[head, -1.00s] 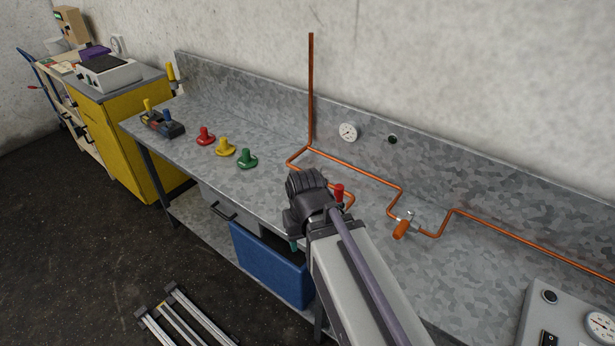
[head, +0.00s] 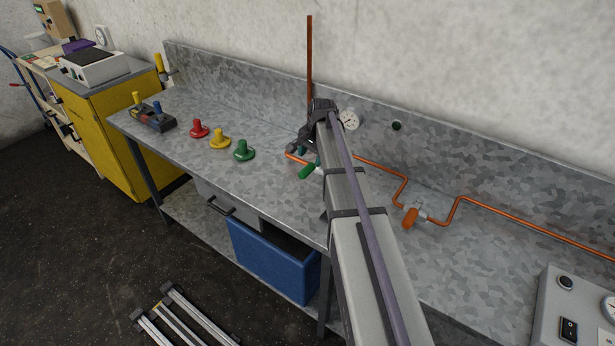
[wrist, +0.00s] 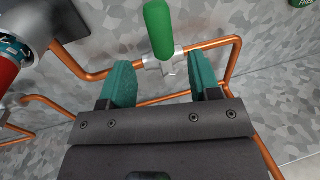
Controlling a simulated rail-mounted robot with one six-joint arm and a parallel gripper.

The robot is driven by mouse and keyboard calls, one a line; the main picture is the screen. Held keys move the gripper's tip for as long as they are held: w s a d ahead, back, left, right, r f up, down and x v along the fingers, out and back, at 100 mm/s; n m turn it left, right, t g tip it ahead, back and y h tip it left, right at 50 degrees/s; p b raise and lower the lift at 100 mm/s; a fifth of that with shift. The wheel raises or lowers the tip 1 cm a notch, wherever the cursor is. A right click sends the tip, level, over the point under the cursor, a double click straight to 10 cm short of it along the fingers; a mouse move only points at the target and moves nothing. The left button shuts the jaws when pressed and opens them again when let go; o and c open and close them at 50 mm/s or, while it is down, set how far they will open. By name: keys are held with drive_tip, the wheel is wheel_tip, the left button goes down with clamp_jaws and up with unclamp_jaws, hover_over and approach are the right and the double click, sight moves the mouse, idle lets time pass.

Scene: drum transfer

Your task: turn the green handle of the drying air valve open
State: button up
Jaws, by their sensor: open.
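The green handle (wrist: 158,30) of the valve sticks out from a silver valve body (wrist: 166,66) on a copper pipe. It lies roughly crosswise to the pipe in the wrist view. It also shows in the head view (head: 309,172), below the end of my arm. My gripper (wrist: 163,82) is open, with one teal finger on each side of the valve body's line in the wrist view. The handle lies beyond the fingertips, with nothing held between them. In the head view my gripper (head: 309,154) is partly hidden by my own arm.
Copper pipe (head: 380,167) runs along the bench to a valve with an orange handle (head: 410,217). A round gauge (head: 348,119) is on the back panel. Red (head: 199,128), yellow (head: 220,139) and green (head: 244,150) knobbed pieces stand left. A red cylinder (wrist: 6,72) is at the wrist view's left edge.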

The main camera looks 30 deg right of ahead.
sight(308, 168)
drive_tip(key=f+b, duration=0.1)
drive_tip(key=f, duration=0.1)
drive_tip(key=f+b, duration=0.2)
drive_tip(key=w+f+b, duration=0.1)
drive_tip(key=f, duration=0.1)
drive_tip(key=shift+w+a+f, duration=0.1)
drive_tip(key=shift+a+f, duration=0.1)
drive_tip(key=shift+a, duration=0.1)
drive_tip(key=shift+r, duration=0.1)
drive_tip(key=shift+c, duration=0.3)
clamp_jaws()
